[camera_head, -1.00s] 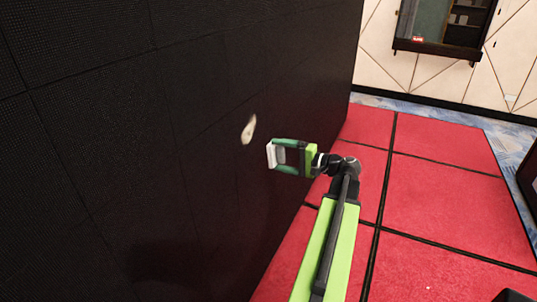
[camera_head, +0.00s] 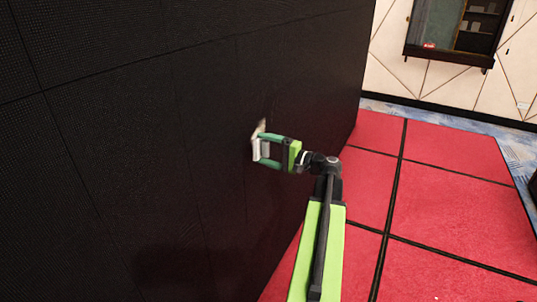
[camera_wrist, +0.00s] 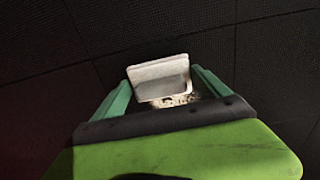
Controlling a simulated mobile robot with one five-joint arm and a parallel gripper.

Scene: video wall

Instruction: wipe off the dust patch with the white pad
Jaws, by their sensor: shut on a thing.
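The white pad (camera_head: 255,150) is held between the green fingers of my gripper (camera_head: 259,150), at the black wall in the head view. The pad also shows in the wrist view (camera_wrist: 158,68), gripped between the fingertips (camera_wrist: 160,80). The pale dust patch (camera_head: 262,124) is on the black wall. Only its upper part shows above the pad; the rest is hidden behind the pad and gripper. In the wrist view a speckled pale area (camera_wrist: 180,100) shows just below the pad, between the fingers. I cannot tell whether the pad touches the wall.
The black tiled video wall (camera_head: 110,130) fills the left side. Red floor panels (camera_head: 450,200) with dark seams lie clear to the right. A dark framed cabinet (camera_head: 460,30) hangs on the pale far wall (camera_head: 390,70).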

